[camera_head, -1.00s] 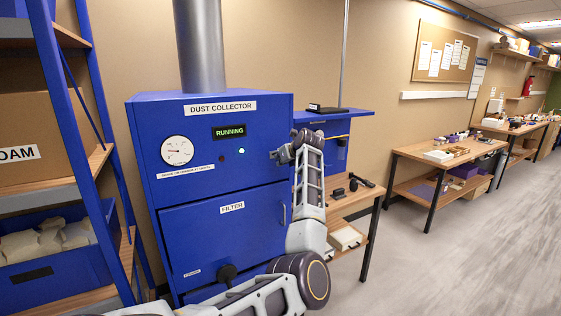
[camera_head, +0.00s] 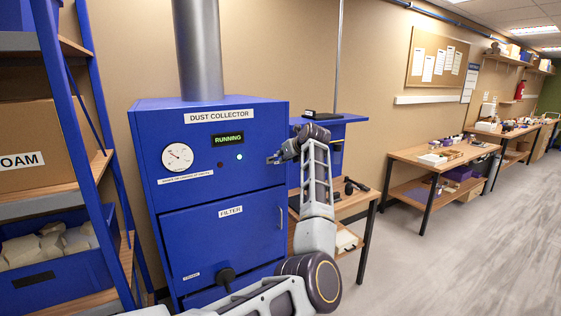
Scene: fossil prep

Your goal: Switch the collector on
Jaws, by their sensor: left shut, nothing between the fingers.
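The blue dust collector (camera_head: 180,241) stands upright in front of me. Its small display (camera_head: 228,139) reads RUNNING in green. Below the display are a dark button (camera_head: 220,165) and a lit, whitish-green button or lamp (camera_head: 239,157). A round white gauge (camera_head: 177,157) sits to their left, its needle pointing up and left. My left gripper (camera_head: 270,159) is shut and empty, just right of the lit button and apart from it in the picture. My right gripper is not in view.
A blue shelf rack (camera_head: 101,153) with a FOAM carton (camera_head: 25,150) and a blue bin (camera_head: 45,285) stands close at the left. A wooden workbench (camera_head: 425,157) lies to the right. The floor at the right is clear.

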